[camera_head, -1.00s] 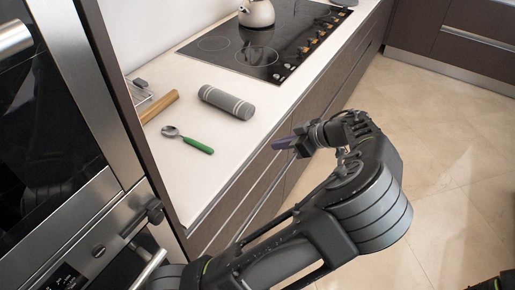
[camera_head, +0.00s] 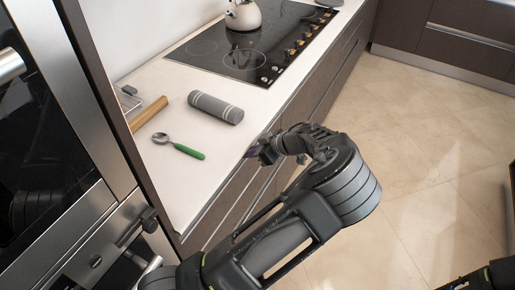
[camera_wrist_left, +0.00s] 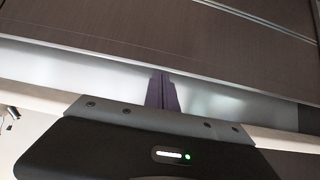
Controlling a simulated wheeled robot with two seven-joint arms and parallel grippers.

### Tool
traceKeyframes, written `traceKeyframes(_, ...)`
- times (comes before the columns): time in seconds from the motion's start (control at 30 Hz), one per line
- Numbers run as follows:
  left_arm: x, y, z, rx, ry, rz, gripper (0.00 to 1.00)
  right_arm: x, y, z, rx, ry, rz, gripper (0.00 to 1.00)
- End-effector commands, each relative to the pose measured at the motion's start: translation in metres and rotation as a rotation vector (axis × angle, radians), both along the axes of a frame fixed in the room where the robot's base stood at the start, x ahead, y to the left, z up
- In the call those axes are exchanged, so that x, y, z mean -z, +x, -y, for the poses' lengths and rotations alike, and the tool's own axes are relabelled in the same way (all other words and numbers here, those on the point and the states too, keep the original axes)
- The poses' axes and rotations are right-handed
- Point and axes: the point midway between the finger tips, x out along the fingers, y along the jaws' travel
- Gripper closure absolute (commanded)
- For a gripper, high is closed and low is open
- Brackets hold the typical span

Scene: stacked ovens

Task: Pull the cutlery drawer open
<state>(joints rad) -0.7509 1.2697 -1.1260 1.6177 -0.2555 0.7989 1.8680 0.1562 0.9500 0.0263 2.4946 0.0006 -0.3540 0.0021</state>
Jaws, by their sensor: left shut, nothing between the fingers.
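Dark brown drawer fronts (camera_head: 232,196) with pale metal grip strips run below the white counter. I cannot tell by looks which one is the cutlery drawer. My left gripper (camera_head: 254,153) is at the counter's front edge, beside the upper drawer fronts. In the left wrist view its purple-grey fingers (camera_wrist_left: 162,90) are together with nothing between them. They lie across a pale metal strip (camera_wrist_left: 222,101) along a dark front panel (camera_wrist_left: 190,35). Whether the fingertips touch the panel is unclear. No drawer is clearly pulled out.
A kettle (camera_head: 243,14) stands on the black hob (camera_head: 235,50). Stacked ovens (camera_head: 60,200) stand at left. The tiled floor (camera_head: 420,150) is clear.

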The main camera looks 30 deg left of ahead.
Motion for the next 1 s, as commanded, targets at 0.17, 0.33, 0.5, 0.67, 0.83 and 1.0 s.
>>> traceKeyframes(0.17, 0.004, 0.0, -0.005, 0.001, -0.001, 0.001, 1.0, -0.001, 0.0, 0.0, 0.001, -0.001, -0.001, 0.64)
traceKeyframes(0.33, 0.005, 0.0, -0.005, 0.001, -0.001, 0.001, 1.0, -0.001, 0.0, 0.0, 0.001, -0.001, -0.001, 0.64)
traceKeyframes(0.5, 0.005, 0.0, -0.004, 0.001, 0.0, 0.001, 1.0, 0.0, 0.0, 0.0, 0.001, -0.001, -0.001, 0.64)
traceKeyframes(0.67, 0.006, 0.0, 0.004, 0.002, -0.001, 0.001, 1.0, 0.003, 0.0, 0.0, 0.0, 0.0, 0.0, 0.64)
traceKeyframes(0.83, 0.007, 0.002, 0.024, 0.005, -0.002, 0.002, 1.0, 0.01, 0.001, 0.0, 0.0, 0.002, 0.003, 0.64)
traceKeyframes(1.0, 0.009, 0.002, 0.052, 0.007, -0.004, 0.002, 1.0, 0.022, 0.001, 0.0, -0.001, 0.002, 0.004, 0.64)
